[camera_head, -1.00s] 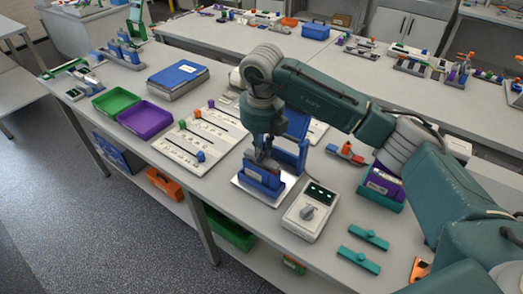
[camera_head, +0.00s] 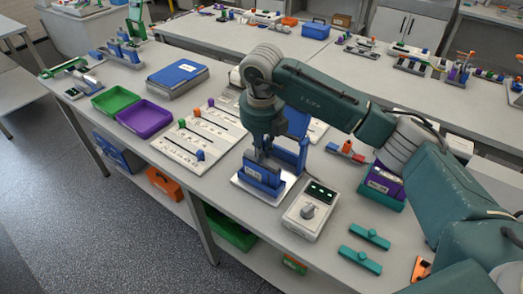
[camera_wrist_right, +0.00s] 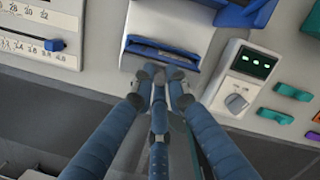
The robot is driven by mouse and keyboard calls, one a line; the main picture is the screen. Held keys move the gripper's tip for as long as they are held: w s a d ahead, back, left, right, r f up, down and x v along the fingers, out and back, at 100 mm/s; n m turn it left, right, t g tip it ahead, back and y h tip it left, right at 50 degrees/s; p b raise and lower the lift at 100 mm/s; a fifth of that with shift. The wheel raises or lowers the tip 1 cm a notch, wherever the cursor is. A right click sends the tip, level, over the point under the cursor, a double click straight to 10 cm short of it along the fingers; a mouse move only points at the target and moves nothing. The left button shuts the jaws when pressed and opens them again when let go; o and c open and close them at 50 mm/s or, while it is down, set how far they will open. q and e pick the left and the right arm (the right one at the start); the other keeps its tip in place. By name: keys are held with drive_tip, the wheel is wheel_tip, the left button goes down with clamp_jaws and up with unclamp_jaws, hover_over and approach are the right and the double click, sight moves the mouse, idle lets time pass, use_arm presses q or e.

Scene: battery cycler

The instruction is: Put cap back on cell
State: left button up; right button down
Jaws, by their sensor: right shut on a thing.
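A blue cell holder (camera_head: 262,177) with a pale label stands on a white base plate near the front edge of the bench. It shows at the top middle of the wrist view (camera_wrist_right: 160,52), with a blue upper edge. My right gripper (camera_head: 263,157) points down at the holder's top, just in front of the taller blue upright (camera_head: 292,155). In the wrist view its fingertips (camera_wrist_right: 163,76) are close together at the holder's near edge. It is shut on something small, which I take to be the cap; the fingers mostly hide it. My left gripper is out of view.
A white meter with a knob (camera_head: 309,214) stands just right of the holder. Two teal pieces (camera_head: 368,236) lie farther right, and a purple block (camera_head: 384,180) sits in a teal stand behind them. A white slider board (camera_head: 195,140) lies left of the holder.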

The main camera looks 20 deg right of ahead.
idle(0.4)
drive_tip(key=c, duration=1.2)
unclamp_jaws()
drive_tip(key=shift+o, duration=0.2)
drive_tip(key=shift+r, duration=0.1)
drive_tip(key=shift+r+p, duration=1.75)
drive_tip(key=shift+r, duration=1.65)
clamp_jaws()
drive_tip(key=shift+f, duration=0.15)
